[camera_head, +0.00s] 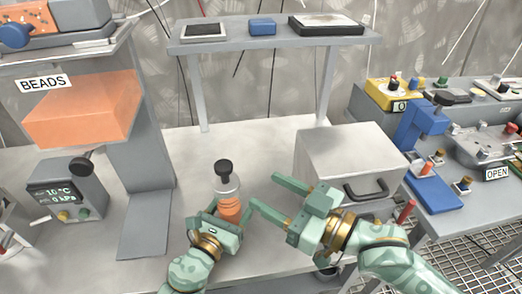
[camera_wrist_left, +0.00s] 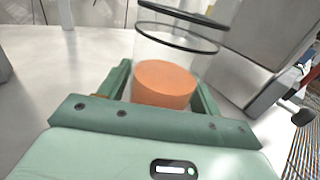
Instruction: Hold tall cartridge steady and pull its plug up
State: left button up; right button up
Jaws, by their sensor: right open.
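The tall cartridge (camera_head: 229,208) is a clear cylinder with orange contents, standing upright on the bench. Its black plug (camera_head: 223,167) is at the top, with the knob sticking up. My left gripper (camera_head: 226,212) is around the cartridge's lower part. In the left wrist view the fingers lie against both sides of the clear cartridge (camera_wrist_left: 165,82), at its orange fill; dark rings show higher up and the knob is out of frame. My right gripper (camera_head: 264,191) is open and empty, just right of the cartridge, its fingers pointing toward it and lower than the plug.
A grey box (camera_head: 350,160) with a black handle stands right of the cartridge, close behind my right gripper. A grey shelf (camera_head: 250,38) stands at the back. A BEADS dispenser (camera_head: 85,108) and a gauge box (camera_head: 67,190) are at left. The bench between dispenser and cartridge is clear.

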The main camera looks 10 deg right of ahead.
pick_arm(q)
jog(key=shift+o, duration=1)
